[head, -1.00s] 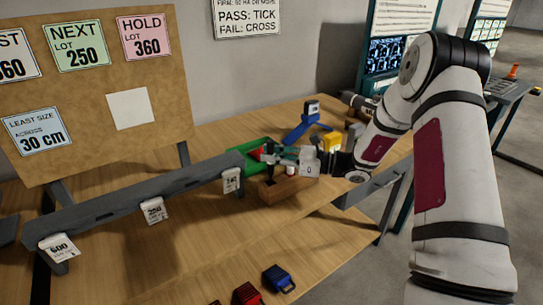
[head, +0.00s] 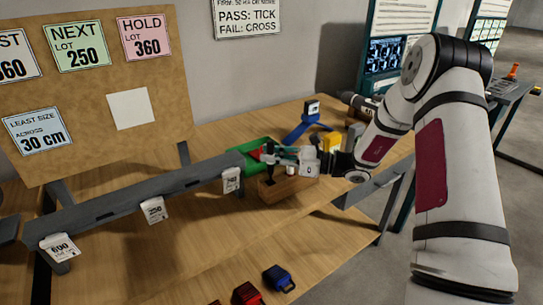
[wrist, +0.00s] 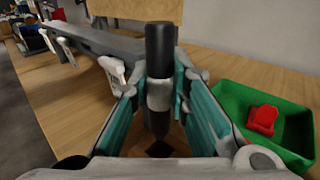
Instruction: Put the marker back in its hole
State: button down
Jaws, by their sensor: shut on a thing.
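The marker (wrist: 159,50) is a dark upright cylinder with a pale grey band, in the middle of the wrist view. My gripper (wrist: 158,95) is shut on it at the band, with a teal finger on each side. A wooden block (head: 294,190) lies below my gripper (head: 268,155) on the table. In the wrist view, a dark square hole shows in the block just below the marker's lower end. I cannot tell whether the tip is inside the hole. In the head view the marker is small and mostly hidden by the fingers.
A green tray (wrist: 235,105) holding a red piece (wrist: 263,119) stands close beside my gripper. A long grey rail (head: 130,197) with hanging white tags runs left. A blue stand (head: 303,124) and a yellow object (head: 331,141) are behind. The front table (head: 200,255) is mostly clear.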

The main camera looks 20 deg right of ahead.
aim_at(272, 172)
jog(key=shift+f+b, duration=1.6)
jog(key=shift+f, duration=1.7)
jog(key=c, duration=1.5)
grip_release()
jog(key=shift+o, duration=0.3)
jog(key=v, duration=1.2)
